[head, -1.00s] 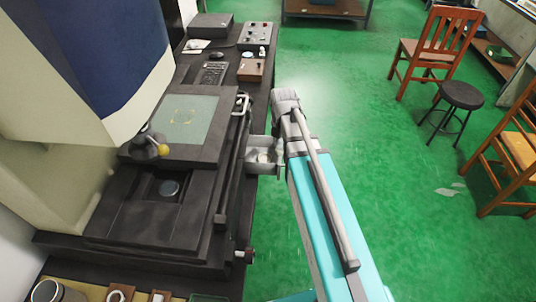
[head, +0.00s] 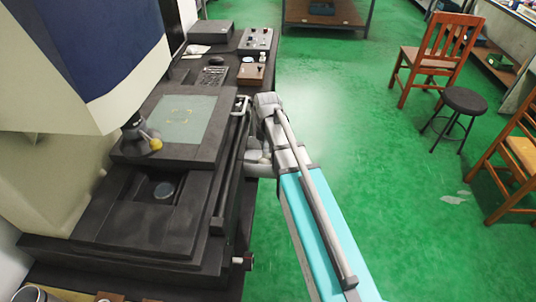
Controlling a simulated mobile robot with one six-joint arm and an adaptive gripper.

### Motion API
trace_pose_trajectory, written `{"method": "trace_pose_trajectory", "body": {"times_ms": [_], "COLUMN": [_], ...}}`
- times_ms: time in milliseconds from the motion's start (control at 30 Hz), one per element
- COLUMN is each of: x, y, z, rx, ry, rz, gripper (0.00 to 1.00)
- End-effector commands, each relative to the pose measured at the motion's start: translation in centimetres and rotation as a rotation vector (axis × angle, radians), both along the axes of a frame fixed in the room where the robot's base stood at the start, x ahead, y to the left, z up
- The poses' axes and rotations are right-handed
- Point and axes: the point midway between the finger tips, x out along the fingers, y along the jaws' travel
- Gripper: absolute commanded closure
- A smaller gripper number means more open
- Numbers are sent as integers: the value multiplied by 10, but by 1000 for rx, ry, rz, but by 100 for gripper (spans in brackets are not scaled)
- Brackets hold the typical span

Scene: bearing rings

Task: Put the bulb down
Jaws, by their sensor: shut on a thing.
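My arm (head: 310,225) reaches from the bottom right up to the right edge of the dark machine bench. Its upper joint (head: 268,105) and grey wrist parts (head: 258,158) show beside that edge. My gripper's fingers cannot be made out; they are hidden behind or below the wrist parts. I cannot pick out the bulb anywhere in view.
A large measuring machine with a glass-topped stage (head: 185,118) and a yellow-tipped knob (head: 155,144) fills the left. A chair (head: 440,55) and a stool (head: 462,101) stand right, on open green floor.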

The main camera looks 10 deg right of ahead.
Motion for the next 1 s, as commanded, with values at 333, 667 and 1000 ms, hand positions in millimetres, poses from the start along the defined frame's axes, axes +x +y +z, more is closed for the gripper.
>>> {"method": "trace_pose_trajectory", "body": {"times_ms": [333,667,1000], "x": [5,7,7], "y": [2,4,3], "z": [-8,-35,-40], "rx": [0,0,0], "ry": [0,0,0], "rz": [0,-1,-1], "gripper": [100,100,100]}}
